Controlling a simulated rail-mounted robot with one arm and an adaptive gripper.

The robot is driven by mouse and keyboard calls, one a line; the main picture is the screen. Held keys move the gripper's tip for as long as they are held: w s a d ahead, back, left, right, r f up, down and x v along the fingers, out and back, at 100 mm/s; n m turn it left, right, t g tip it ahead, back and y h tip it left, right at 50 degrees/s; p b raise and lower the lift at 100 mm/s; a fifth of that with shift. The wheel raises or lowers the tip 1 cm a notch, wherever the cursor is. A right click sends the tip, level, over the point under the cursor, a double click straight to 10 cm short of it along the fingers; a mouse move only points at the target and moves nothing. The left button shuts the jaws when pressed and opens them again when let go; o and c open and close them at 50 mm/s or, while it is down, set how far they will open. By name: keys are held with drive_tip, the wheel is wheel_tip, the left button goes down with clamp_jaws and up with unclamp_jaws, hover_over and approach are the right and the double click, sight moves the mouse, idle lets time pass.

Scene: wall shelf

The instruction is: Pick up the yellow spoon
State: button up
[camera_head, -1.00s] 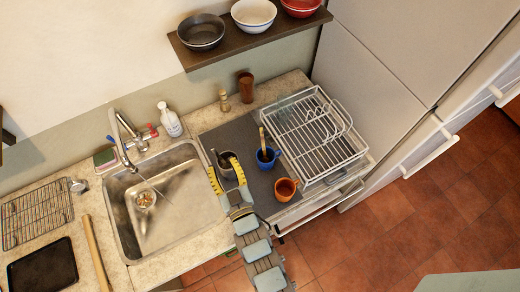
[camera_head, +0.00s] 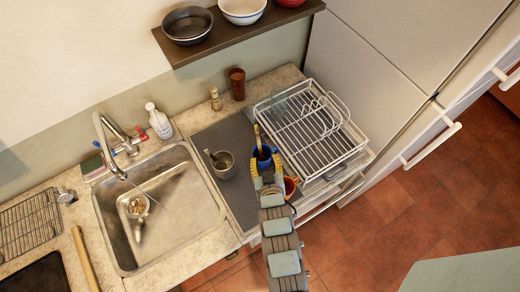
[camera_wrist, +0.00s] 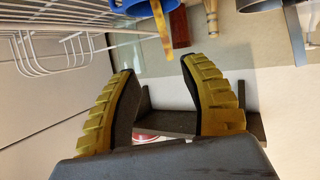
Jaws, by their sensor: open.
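The yellow spoon (camera_head: 257,134) stands in a blue mug (camera_head: 262,158) on the dark counter mat, its handle sticking up above the rim. In the wrist view the picture is upside down: the yellow spoon (camera_wrist: 161,30) points down from the blue mug (camera_wrist: 130,7) at the top edge. My gripper (camera_head: 266,168) is at the near side of the mug, its yellow fingers spread apart. In the wrist view my gripper (camera_wrist: 158,68) has nothing between its fingers, and the spoon's end lies just beyond the gap between them. The spoon's lower end is hidden in the mug.
A grey cup (camera_head: 226,168) with a dark utensil stands left of the blue mug. An orange mug (camera_head: 290,187) is partly hidden by my arm. A wire dish rack (camera_head: 345,155) stands close on the right. The sink (camera_head: 180,215) is to the left.

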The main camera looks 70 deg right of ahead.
sight(258, 137)
drive_tip(key=p+x, duration=0.1)
drive_tip(key=x, duration=0.7)
drive_tip(key=shift+p, duration=0.35)
drive_tip(key=shift+w+d, duration=0.1)
drive_tip(key=shift+d, duration=0.05)
drive_tip(key=shift+w+d+f+p, duration=0.3)
drive_tip(key=shift+w+p, duration=0.05)
drive_tip(key=shift+p, duration=0.05)
drive_tip(key=shift+w+d+f+p, duration=0.2)
drive_tip(key=shift+w+d+p, duration=0.15)
drive_tip(key=shift+w+d, duration=0.2)
drive_tip(key=shift+x, duration=1.15)
drive_tip(key=shift+f, duration=0.15)
clamp_jaws()
